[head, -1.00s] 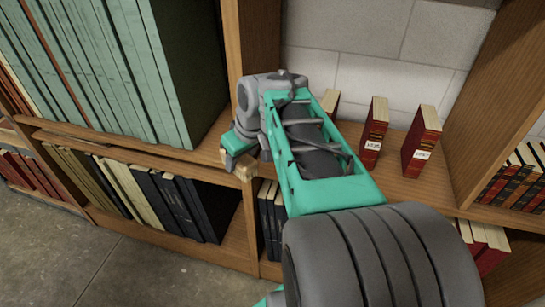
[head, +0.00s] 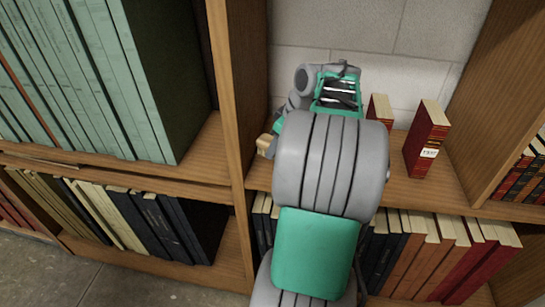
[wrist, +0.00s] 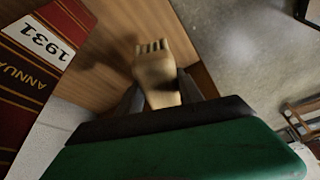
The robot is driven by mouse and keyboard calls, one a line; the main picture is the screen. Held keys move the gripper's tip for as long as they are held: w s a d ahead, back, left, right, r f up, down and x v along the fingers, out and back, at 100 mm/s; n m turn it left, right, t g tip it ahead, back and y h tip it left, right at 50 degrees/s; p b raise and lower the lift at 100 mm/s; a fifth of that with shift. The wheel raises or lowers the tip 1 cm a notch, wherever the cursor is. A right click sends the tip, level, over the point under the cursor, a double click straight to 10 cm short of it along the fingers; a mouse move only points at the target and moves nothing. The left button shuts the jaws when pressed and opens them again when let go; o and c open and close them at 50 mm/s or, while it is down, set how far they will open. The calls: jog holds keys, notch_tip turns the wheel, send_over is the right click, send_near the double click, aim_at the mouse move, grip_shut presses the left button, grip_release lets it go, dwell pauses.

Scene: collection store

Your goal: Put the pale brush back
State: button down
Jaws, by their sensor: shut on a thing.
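The pale brush (wrist: 154,72) is between my gripper's two dark fingers (wrist: 160,88) in the wrist view. Its notched end points away from the palm, over bare wood. In the head view a small pale end of the brush (head: 264,145) shows at the left of my wrist, close to the wooden upright. My gripper is shut on it, inside or just over the front of the middle shelf bay. My arm hides most of the gripper in the head view. I cannot tell whether the brush touches the shelf board.
A red book (head: 427,140) stands on the shelf board (head: 400,190), with another red book (head: 379,108) partly behind my arm. Green volumes (head: 85,80) fill the left bay. Bare board lies right of my arm.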

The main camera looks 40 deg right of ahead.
jog(key=x, duration=0.4)
jog(key=d+p+x, duration=0.1)
jog(key=shift+w+f, duration=0.35)
jog(key=shift+w, duration=0.05)
jog(key=shift+f, duration=0.55)
jog(key=c, duration=0.8)
grip_release()
jog(key=shift+o, duration=0.2)
jog(key=v, duration=1.2)
jog(key=shift+s+r, duration=0.15)
jog(key=shift+r, duration=0.05)
